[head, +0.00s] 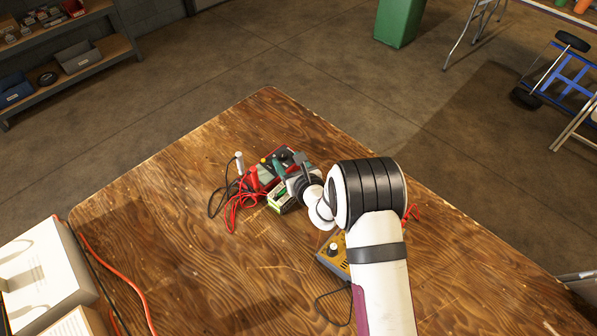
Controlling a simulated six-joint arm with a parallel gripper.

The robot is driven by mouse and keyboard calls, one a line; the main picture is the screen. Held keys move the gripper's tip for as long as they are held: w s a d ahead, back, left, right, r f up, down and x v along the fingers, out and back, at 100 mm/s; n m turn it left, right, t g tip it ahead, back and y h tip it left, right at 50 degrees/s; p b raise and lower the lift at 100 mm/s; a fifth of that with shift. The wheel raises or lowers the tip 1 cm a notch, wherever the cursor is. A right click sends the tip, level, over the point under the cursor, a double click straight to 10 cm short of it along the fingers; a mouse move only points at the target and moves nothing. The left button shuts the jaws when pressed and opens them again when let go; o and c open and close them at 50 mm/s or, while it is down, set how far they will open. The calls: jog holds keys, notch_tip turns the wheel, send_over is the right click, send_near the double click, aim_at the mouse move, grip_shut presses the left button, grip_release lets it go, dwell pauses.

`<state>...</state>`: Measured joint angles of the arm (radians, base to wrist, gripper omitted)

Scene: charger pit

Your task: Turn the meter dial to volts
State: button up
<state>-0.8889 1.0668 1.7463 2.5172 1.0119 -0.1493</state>
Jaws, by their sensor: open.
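A yellow and grey device (331,256) with a knob on its top lies on the wooden table, partly hidden behind my arm. It may be the meter; its dial markings are too small to read. My gripper (290,168) is open, up and left of that device, above or among a cluster of items. Its fingertips are small and hard to separate from the things behind them. I cannot tell whether it touches anything.
The cluster holds a red item (262,176), a small green and white box (281,201) and red cables (240,208). White boxes (45,272) and an orange cable (135,287) are at the left.

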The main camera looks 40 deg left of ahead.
jog(key=v, duration=1.4)
jog(key=shift+d, duration=0.1)
jog(key=w+n+g+y, duration=0.1)
jog(key=w+n+g, duration=0.35)
jog(key=w, duration=0.25)
jog(key=shift+g, duration=0.35)
jog(key=x, duration=1.4)
jog(key=shift+s+a+f, duration=0.2)
jog(key=shift+a+f, duration=0.1)
grip_shut()
